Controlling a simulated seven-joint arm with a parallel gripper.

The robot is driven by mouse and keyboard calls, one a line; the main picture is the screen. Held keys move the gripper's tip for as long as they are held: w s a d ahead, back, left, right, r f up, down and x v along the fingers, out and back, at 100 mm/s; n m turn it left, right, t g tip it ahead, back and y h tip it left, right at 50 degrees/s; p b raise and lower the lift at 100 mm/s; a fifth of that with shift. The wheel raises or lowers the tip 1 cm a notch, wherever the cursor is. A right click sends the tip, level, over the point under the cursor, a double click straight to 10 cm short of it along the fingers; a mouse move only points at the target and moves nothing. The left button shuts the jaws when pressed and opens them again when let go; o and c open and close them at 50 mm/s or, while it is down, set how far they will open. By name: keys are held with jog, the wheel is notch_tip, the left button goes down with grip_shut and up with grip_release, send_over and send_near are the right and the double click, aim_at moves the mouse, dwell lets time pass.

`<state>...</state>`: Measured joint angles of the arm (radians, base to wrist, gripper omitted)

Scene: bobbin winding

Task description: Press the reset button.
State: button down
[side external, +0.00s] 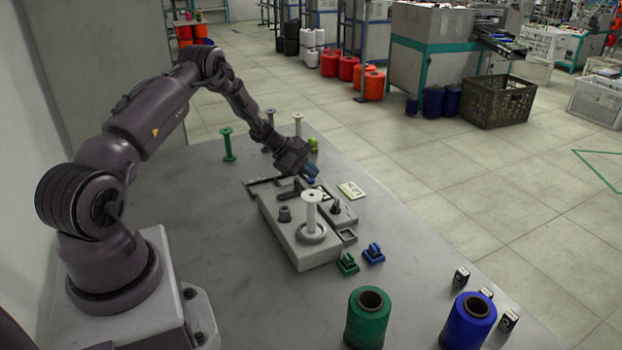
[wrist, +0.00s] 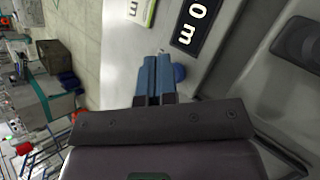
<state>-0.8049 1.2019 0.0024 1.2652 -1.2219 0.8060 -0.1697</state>
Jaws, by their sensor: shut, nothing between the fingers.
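The grey winding machine (side external: 290,245) stands on the table with a white bobbin (side external: 311,210) upright on its round seat. My gripper (side external: 313,176) is shut and empty, its blue fingers side by side over the machine's far end. In the wrist view my gripper (wrist: 155,62) points at the pale machine surface. A round blue part (wrist: 180,73), perhaps the reset button, shows just right of the fingers, partly hidden by them. I cannot tell whether the fingers touch it. A black display (wrist: 190,28) with white characters lies just beyond the fingertips. No button is clear in the side view.
A green spool (side external: 368,318) and a blue spool (side external: 468,322) stand at the front. Small green (side external: 347,264) and blue (side external: 374,254) pieces lie right of the machine. A green bobbin (side external: 227,144) stands at the back left. A pale card (side external: 352,190) lies beyond the machine.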

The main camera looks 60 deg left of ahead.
aim_at(310, 180)
jog(key=shift+f, duration=0.15)
dwell(0.4)
jog(key=shift+r, duration=0.9)
jog(key=shift+r, duration=0.1)
jog(key=shift+r, duration=2.4)
jog(key=shift+s, duration=0.1)
